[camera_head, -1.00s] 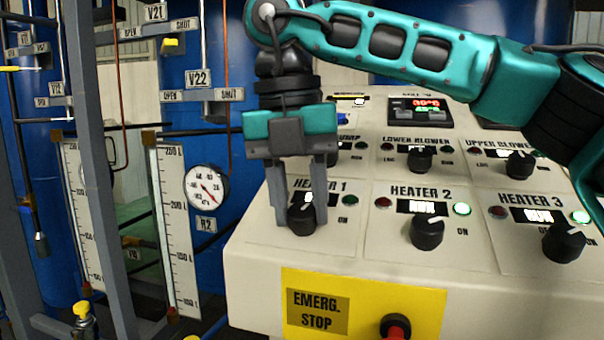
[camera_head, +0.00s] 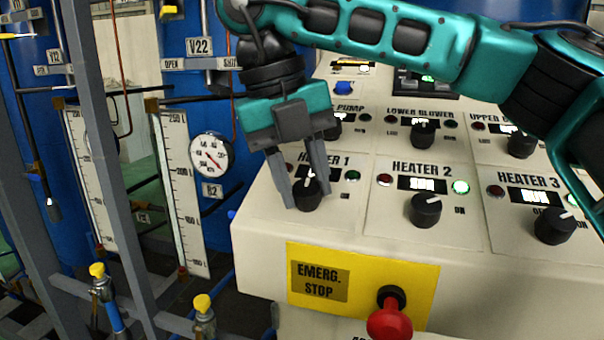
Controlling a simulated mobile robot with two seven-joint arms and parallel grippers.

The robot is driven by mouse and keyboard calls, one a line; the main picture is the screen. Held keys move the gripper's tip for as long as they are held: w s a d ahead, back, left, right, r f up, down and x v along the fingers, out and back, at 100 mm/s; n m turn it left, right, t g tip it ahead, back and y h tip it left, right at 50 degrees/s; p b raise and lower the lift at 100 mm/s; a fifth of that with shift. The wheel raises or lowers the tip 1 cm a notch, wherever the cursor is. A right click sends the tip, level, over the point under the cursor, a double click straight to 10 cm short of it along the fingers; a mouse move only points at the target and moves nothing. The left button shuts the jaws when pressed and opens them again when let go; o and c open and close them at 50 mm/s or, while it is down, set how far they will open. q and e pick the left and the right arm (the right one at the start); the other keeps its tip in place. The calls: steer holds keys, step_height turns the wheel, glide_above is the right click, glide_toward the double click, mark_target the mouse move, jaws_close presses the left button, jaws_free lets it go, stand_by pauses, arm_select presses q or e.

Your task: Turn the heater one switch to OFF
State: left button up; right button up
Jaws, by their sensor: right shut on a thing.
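The heater one switch is a black round knob (camera_head: 307,197) under the "HEATER 1" label on the sloping cream panel. My right gripper (camera_head: 305,190) comes down from above, with one finger on each side of this knob, shut on it. The gripper is tilted, its fingers slanting down to the right. A white mark shows at the knob's top, pointing roughly upward. My left gripper is not in view.
The heater 2 knob (camera_head: 425,210) and heater 3 knob (camera_head: 555,226) are to the right, the heater 2 green lamp lit. A red emergency stop button (camera_head: 389,318) stands out below on a yellow plate (camera_head: 420,281). Grey frame posts and gauges are at left.

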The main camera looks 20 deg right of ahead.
steer(key=o, duration=1)
steer(key=shift+o, duration=0.2)
steer(key=shift+r, duration=0.1)
steer(key=p+v, duration=0.4)
steer(key=v, duration=0.8)
steer(key=shift+r, duration=0.35)
steer(key=shift+s+a, duration=0.1)
